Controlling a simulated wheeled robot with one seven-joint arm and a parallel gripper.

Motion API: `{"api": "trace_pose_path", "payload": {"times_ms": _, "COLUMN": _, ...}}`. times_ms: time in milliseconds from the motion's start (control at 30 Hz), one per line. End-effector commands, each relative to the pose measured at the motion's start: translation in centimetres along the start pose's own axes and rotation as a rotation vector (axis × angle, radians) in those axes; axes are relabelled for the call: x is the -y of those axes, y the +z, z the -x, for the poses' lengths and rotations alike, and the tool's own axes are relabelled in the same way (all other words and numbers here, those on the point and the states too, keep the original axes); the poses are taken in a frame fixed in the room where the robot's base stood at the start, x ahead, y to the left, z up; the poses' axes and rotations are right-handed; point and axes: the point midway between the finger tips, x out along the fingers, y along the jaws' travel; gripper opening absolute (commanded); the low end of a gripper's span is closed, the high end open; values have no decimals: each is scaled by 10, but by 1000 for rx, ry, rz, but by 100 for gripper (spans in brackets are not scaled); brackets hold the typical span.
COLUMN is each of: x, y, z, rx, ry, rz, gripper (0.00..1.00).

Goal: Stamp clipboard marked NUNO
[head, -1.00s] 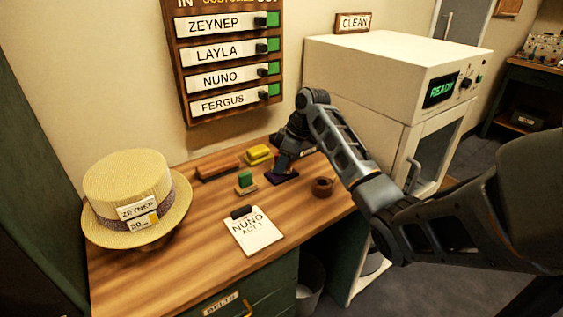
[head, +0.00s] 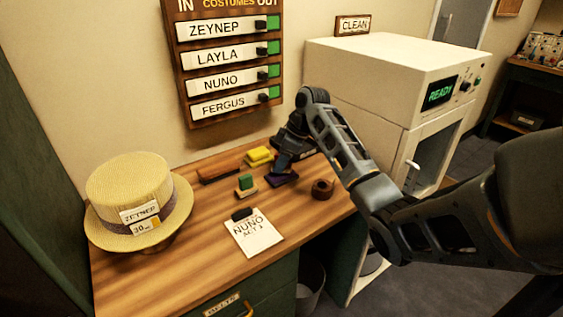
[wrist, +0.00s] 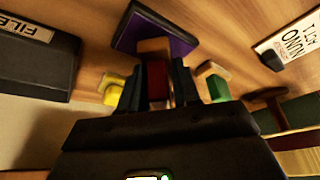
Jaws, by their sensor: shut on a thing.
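The clipboard (head: 256,238) marked NUNO, ACT 1, lies flat near the table's front; it also shows at upper right in the wrist view (wrist: 292,40). My gripper (wrist: 158,85) is shut on a stamp with a dark red handle (wrist: 157,82) and a wooden base (wrist: 154,48). The stamp is at the purple ink pad (head: 283,181), also seen in the wrist view (wrist: 180,42); I cannot tell whether they touch. In the head view my gripper (head: 284,168) hides the stamp. A green stamp (head: 246,182) and a yellow stamp (head: 258,155) stand nearby.
A straw hat (head: 138,195) tagged ZEYNEP sits at left. A dark FILE box (wrist: 38,62) is close to my gripper. A white machine (head: 390,90) reading READY stands at right. Table between pad and clipboard is mostly clear.

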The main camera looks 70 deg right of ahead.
Motion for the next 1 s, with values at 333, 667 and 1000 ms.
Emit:
{"api": "trace_pose_path", "payload": {"times_ms": 333, "x": -1, "y": -12, "z": 29, "rx": -2, "ry": 4, "rz": 1, "gripper": 12}}
{"api": "trace_pose_path", "payload": {"times_ms": 667, "x": -1, "y": -20, "z": 48, "rx": -3, "ry": 5, "rz": 2, "gripper": 12}}
{"api": "trace_pose_path", "payload": {"times_ms": 1000, "x": -1, "y": -22, "z": 52, "rx": -2, "ry": 4, "rz": 1, "gripper": 12}}
